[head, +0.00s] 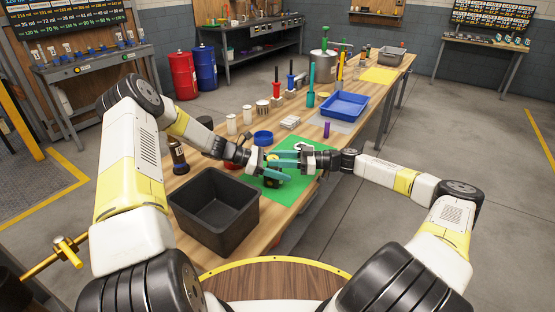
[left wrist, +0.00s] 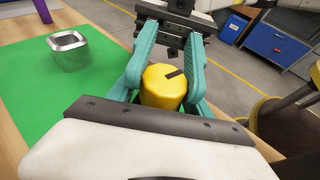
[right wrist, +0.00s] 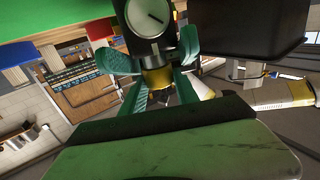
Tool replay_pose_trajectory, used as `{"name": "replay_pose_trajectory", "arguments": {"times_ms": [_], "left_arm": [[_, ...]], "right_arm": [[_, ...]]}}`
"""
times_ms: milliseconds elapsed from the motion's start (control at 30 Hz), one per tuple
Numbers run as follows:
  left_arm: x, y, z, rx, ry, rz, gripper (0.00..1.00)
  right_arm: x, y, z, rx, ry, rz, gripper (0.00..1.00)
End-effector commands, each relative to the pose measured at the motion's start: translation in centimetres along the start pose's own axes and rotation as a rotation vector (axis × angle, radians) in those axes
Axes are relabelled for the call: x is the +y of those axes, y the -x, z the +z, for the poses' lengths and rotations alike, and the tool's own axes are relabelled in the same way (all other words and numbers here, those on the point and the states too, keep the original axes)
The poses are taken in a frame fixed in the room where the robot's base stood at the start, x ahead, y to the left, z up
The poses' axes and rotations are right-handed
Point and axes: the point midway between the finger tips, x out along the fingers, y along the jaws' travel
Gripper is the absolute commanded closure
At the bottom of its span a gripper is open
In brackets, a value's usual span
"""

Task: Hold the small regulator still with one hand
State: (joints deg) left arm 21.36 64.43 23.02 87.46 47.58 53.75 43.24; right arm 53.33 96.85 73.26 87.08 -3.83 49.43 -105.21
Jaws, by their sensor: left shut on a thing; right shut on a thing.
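The small regulator (right wrist: 147,18) shows in the right wrist view as a dark body with a round white dial and a yellow cylindrical part. In the left wrist view, the yellow cylinder (left wrist: 163,87), with a dark mark on its top, sits between the teal fingers of my left gripper (left wrist: 165,85). My left gripper (head: 268,174) is shut on this yellow part. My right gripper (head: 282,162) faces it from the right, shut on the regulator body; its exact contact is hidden. Both grippers meet over the green mat (head: 292,194).
A metal cup (left wrist: 70,50) stands on the mat. A black bin (head: 214,212) stands at the bench's near left. A blue dish (head: 263,137), blue tray (head: 344,105) and several tools stand farther along. The mat's near right part is clear.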

Motion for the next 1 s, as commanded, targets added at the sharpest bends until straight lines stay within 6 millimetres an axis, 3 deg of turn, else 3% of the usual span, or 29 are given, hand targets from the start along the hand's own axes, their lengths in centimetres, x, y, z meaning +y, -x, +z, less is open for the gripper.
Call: {"name": "replay_pose_trajectory", "arguments": {"times_ms": [33,1000], "left_arm": [[-0.14,0.11,-0.77,0.010,0.009,0.002,1.00],[-0.15,0.11,-0.76,0.010,0.009,0.001,1.00]], "right_arm": [[0.01,0.01,0.03,-0.001,0.000,-0.005,1.00],[0.86,-0.30,0.26,-0.004,-0.003,-0.509,1.00]]}}
